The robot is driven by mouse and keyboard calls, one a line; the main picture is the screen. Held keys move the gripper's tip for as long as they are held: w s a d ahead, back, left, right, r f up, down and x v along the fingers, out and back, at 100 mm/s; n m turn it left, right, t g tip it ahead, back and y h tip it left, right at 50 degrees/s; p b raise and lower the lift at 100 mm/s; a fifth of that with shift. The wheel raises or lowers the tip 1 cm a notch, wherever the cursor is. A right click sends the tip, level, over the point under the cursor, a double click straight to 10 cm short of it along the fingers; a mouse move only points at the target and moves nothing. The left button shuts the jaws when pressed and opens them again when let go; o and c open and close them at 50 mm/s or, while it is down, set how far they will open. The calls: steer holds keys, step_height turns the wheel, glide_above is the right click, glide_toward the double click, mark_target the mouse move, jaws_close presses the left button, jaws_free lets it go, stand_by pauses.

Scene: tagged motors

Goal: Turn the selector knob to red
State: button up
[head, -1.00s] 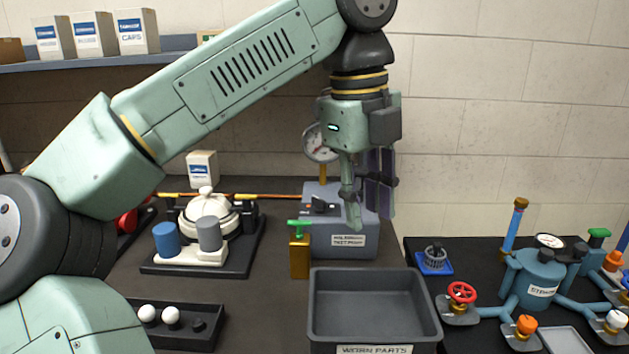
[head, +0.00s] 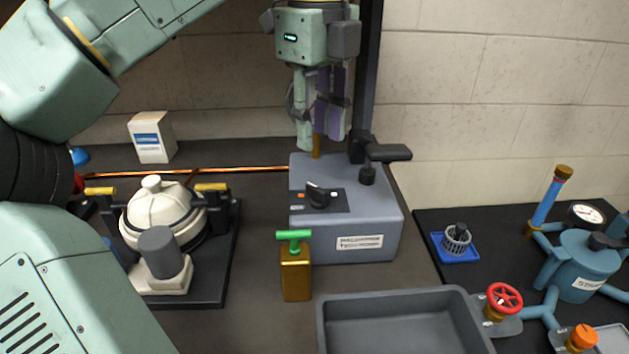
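The selector knob (head: 318,195) is a dark pointer knob on a black plate (head: 340,201) on top of the grey test box (head: 350,222). Small orange-red and pale marks sit around it; I cannot tell exactly which one its pointer faces. My gripper (head: 319,140) hangs pointing down, above and behind the knob in the head view, apart from it.
A dark post with a lever (head: 388,152) stands at the box's right rear. A gold block with a green handle (head: 295,265) stands in front of the box. A grey bin (head: 395,298) is at front right, a white-domed unit (head: 160,215) at left.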

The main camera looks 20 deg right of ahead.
mark_target(317, 187)
step_height(317, 187, down, 9)
steer(key=shift+f+b, duration=0.15)
steer(key=shift+b, duration=0.65)
jaws_close()
